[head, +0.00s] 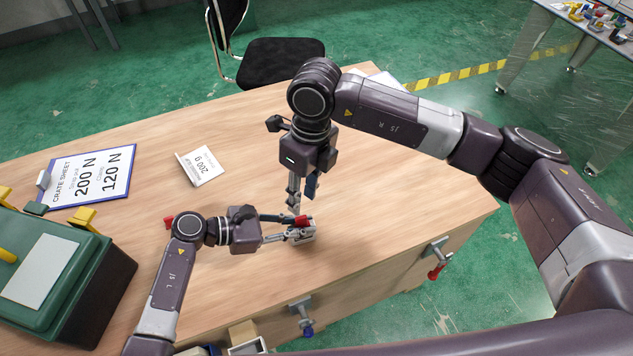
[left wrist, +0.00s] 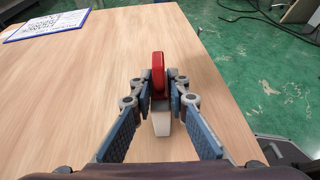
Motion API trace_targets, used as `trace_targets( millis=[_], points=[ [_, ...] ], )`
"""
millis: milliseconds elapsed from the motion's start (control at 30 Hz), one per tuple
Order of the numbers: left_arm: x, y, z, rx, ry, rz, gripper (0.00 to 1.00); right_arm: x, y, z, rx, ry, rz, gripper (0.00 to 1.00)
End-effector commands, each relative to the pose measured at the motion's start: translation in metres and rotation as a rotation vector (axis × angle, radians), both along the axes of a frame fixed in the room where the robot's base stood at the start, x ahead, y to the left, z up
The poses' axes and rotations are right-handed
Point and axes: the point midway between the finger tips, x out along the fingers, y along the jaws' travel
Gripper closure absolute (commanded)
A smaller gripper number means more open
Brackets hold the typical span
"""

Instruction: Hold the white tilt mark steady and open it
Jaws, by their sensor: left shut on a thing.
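The white tilt mark (left wrist: 161,122) is a small pale block with a red rounded part (left wrist: 158,75) standing up from it in the left wrist view. My left gripper (left wrist: 160,98) is shut on it, with one finger on each side. In the head view my left gripper (head: 300,233) is low over the wooden table near its front edge, and the red part (head: 301,221) shows at its fingertips. My right gripper (head: 302,200) points down just above and behind it. Its fingertips overlap there, so I cannot tell its opening or whether it touches the red part.
Clamps with a red handle (head: 434,272) and a blue handle (head: 307,330) sit at the front edge. The table's right side is clear.

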Motion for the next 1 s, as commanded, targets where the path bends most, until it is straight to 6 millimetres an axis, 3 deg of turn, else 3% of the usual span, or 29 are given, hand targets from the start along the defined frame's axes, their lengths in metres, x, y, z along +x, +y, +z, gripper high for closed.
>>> trace_targets(
  millis=[500, 767, 1000],
  points=[
    [0.000, 0.000, 0.000, 0.000, 0.000, 0.000, 1.00, 0.007, -0.025, 0.029, 0.190, -0.121, 0.763, 0.71],
    [0.000, 0.000, 0.000, -0.001, 0.000, 0.000, 1.00, 0.009, -0.032, 0.034, 0.220, -0.167, 0.925, 0.71],
    [0.000, 0.000, 0.000, 0.000, 0.000, 0.000, 1.00, 0.006, -0.025, 0.010, 0.224, -0.167, 0.939, 0.71]
  ],
)
